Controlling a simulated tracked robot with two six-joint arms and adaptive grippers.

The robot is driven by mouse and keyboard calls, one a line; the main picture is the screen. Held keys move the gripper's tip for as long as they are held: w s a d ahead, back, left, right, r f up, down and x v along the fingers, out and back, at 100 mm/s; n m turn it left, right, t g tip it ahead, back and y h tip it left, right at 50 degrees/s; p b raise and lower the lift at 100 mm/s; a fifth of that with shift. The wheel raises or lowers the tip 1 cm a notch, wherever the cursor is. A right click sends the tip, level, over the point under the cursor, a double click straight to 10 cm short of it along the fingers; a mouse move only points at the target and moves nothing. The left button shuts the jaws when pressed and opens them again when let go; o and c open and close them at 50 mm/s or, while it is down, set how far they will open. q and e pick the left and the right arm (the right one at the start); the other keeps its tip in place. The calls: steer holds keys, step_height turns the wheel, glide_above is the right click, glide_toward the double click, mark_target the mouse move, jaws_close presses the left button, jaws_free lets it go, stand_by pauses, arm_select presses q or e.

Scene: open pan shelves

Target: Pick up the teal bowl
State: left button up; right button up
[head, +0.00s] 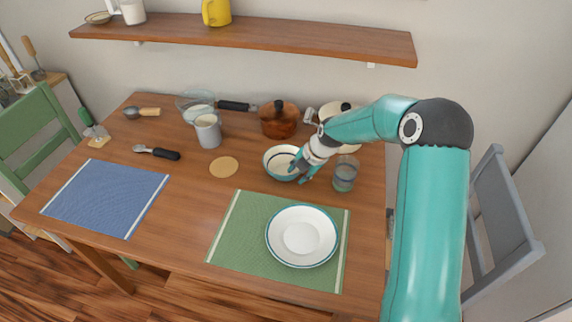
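The teal bowl (277,162), pale inside with a blue-teal rim and outer wall, stands upright on the wooden table behind the green mat. My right gripper (299,177) reaches down from the right at the bowl's right rim. Its two dark fingertips are apart, one by the bowl's wall and one a little further right and nearer the front. The gripper hides the bowl's right edge, and I cannot tell whether a finger touches it. My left gripper is out of view.
A glass (345,174) stands close right of the gripper. A copper pot (279,120) and a pale pot (354,148) stand behind. A grey mug (208,131) and a round tan coaster (224,167) lie left. A white plate (301,257) rests on the green mat (236,228) in front.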

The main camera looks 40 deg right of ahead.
steer(key=shift+w+f, duration=0.25)
steer(key=shift+f, duration=0.3)
jaws_close()
